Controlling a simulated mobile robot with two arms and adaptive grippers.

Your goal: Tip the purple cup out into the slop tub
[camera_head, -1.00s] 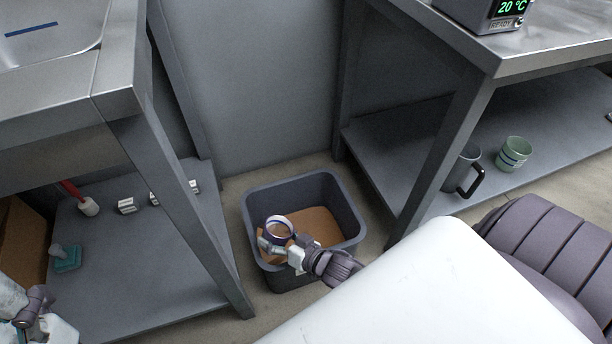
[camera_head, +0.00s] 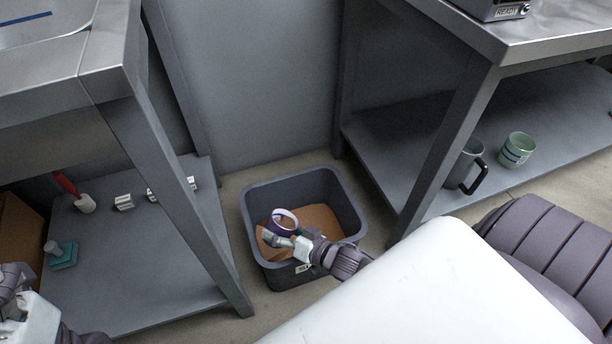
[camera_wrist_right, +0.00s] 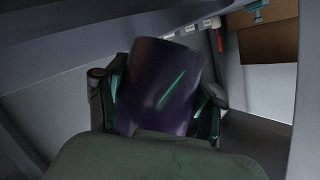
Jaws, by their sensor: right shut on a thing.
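The purple cup (camera_head: 283,223) has a pale rim with a blue edge, and it is tilted over the slop tub. It also shows in the right wrist view (camera_wrist_right: 160,82), where its purple side fills the space between the fingers. My right gripper (camera_head: 277,238) is shut on the purple cup. The slop tub (camera_head: 347,196) is a grey bin on the floor with brown content inside. My left gripper (camera_head: 15,300) shows only in part at the lower left edge, and its fingers are not clear.
A steel bench with a lower shelf (camera_head: 130,285) stands left of the tub. A second bench on the right holds a grey mug (camera_head: 463,165) and a green cup (camera_head: 516,150) on its shelf.

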